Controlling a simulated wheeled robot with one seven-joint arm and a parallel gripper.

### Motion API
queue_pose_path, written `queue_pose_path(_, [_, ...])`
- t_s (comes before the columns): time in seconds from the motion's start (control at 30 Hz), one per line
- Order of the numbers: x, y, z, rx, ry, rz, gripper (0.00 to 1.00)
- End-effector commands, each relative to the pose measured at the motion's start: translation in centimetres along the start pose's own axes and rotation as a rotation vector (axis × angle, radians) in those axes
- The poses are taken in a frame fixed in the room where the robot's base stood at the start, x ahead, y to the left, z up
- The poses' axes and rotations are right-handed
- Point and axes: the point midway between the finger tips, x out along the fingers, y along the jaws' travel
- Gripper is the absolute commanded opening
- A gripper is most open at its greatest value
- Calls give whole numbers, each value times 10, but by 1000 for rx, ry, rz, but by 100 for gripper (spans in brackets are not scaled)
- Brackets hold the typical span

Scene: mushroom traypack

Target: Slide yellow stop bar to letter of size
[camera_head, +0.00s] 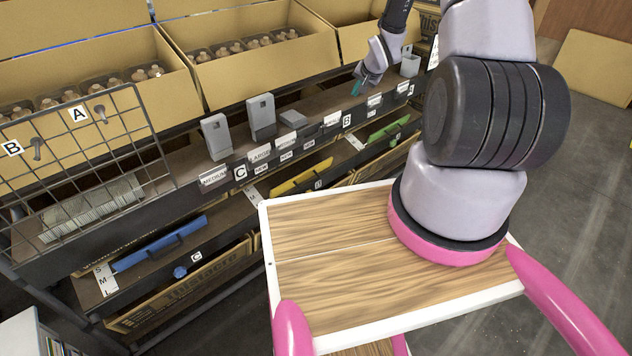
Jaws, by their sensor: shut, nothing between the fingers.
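The yellow stop bar (302,177) lies on the lower shelf, in the middle of the picture, with a dark handle on it. A small white size strip (254,194) is at its left end; its letters are too small to read. My gripper (358,86) hangs from my arm over the upper shelf, above and to the right of the yellow bar and well apart from it. Its small teal-tipped fingers are shut and hold nothing.
A blue bar (160,244) lies at lower left beside an S, M, L strip (106,280). A green bar (388,130) lies to the right. Grey blocks (216,136) and labels stand on the upper shelf edge. A wire rack (85,165) is at left; mushroom boxes (240,75) stand behind.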

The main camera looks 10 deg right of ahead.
Motion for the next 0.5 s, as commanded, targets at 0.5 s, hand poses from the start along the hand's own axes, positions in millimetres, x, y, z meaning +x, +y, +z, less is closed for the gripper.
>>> queue_pose_path(0.5, [179,113,197,356,-106,-238,0])
